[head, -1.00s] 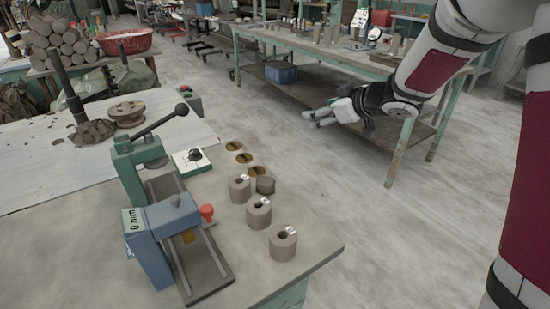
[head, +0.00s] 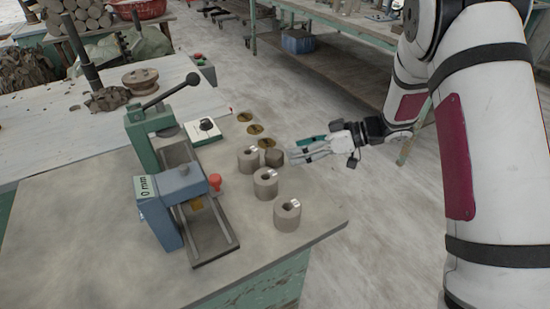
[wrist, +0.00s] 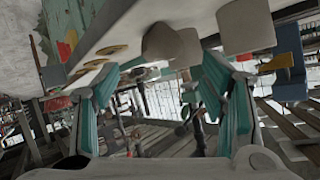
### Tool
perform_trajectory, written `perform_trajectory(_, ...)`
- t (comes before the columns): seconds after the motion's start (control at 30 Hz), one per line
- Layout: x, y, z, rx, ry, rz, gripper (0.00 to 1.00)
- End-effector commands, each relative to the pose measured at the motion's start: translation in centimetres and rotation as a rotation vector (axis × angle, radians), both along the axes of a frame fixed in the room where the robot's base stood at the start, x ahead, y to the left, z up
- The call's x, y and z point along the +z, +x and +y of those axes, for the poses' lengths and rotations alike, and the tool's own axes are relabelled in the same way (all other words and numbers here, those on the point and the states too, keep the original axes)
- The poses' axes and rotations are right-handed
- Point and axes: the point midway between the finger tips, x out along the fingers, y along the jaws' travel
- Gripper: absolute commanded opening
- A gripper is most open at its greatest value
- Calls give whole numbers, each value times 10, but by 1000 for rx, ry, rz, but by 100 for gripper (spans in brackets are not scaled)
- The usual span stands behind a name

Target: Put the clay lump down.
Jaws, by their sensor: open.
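The clay lump (head: 274,158) is a small dark grey-brown piece resting near the right edge of the near table, close to the rearmost drilled clay cylinder (head: 249,159). It also shows at the top of the wrist view (wrist: 160,40), where the table appears upside down. My gripper (head: 300,151) is just right of the lump at the table edge, its fingers pointing left towards it. In the wrist view my gripper (wrist: 160,80) has its teal-padded fingers wide apart with nothing between them. I cannot tell whether a fingertip touches the lump.
Two more drilled cylinders (head: 265,183) (head: 287,214) stand in front. Three brass discs (head: 254,129) lie behind the lump. Open floor separates the table from the far bench (head: 330,30).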

Motion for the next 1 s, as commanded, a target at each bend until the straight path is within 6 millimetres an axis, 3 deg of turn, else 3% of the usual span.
perform_trajectory(0.27,-10,2,19,-1,0,0,65)
perform_trajectory(0.6,-31,4,57,-1,0,0,65)
perform_trajectory(0.9,-32,5,60,-4,0,-1,65)
perform_trajectory(1.0,-32,5,60,-3,0,-1,42)
